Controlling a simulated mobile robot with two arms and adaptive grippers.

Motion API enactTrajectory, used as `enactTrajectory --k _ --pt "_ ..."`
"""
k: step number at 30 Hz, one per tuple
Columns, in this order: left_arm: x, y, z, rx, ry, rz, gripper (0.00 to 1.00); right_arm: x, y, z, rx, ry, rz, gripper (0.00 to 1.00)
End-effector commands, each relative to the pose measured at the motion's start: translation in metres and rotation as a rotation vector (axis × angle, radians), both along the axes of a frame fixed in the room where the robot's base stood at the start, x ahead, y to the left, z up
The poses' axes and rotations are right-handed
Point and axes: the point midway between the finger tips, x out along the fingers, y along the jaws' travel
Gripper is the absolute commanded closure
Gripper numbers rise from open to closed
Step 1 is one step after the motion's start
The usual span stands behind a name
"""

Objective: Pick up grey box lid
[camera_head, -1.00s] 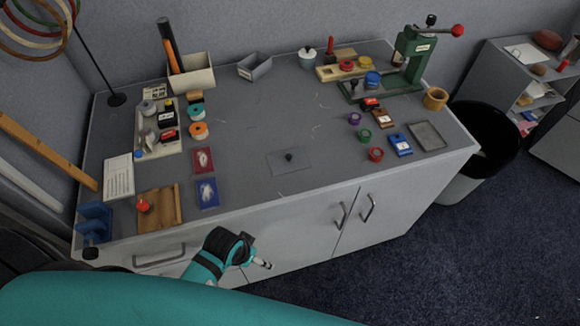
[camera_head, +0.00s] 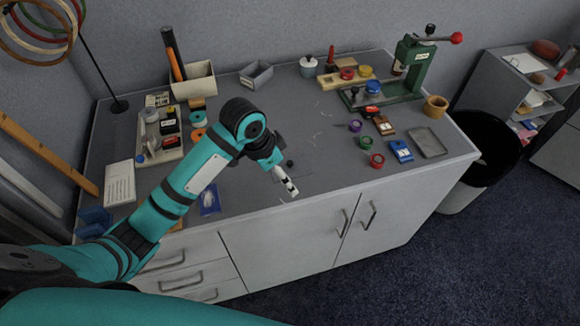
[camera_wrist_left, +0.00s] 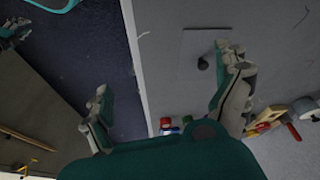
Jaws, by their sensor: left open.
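The grey box lid (camera_head: 303,166) is a flat square plate with a dark round knob. It lies on the grey table near the front edge, partly hidden behind my left gripper in the head view. In the left wrist view the lid (camera_wrist_left: 187,63) lies flat, with the knob near its right side. My left gripper (camera_head: 289,186) is over the front edge of the table, just in front of the lid. Its fingers are spread and empty in the wrist view (camera_wrist_left: 163,72), with one fingertip near the knob. My right gripper is out of view.
An open grey box (camera_head: 257,75) stands at the back of the table. Coloured rolls and a blue block (camera_head: 401,151) stand to the right of the lid. A green press (camera_head: 412,65) is at the back right. The table middle is clear.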

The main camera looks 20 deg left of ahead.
Motion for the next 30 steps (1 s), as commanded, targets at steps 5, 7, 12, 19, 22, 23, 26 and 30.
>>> enactTrajectory --k 5,7,12,19,22,23,26,30 --pt "0.052 0.028 0.059 0.037 0.005 -0.050 0.00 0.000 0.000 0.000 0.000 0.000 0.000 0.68" --pt "0.061 0.035 0.074 0.040 0.011 -0.059 0.00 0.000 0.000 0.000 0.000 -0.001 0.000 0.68" --pt "0.070 0.042 0.088 0.043 0.018 -0.068 0.00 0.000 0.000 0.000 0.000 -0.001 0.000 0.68" --pt "0.077 0.034 0.051 0.040 0.022 -0.068 0.00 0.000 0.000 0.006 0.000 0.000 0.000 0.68" --pt "0.081 0.030 0.030 0.040 0.022 -0.066 0.00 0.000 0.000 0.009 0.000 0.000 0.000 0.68" --pt "0.082 0.029 0.023 0.039 0.022 -0.067 0.00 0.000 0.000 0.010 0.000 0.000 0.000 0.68" --pt "0.086 0.025 0.003 0.039 0.021 -0.066 0.00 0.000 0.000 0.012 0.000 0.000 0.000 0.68" --pt "0.091 0.021 -0.017 0.040 0.018 -0.066 0.00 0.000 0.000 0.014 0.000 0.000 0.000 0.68"
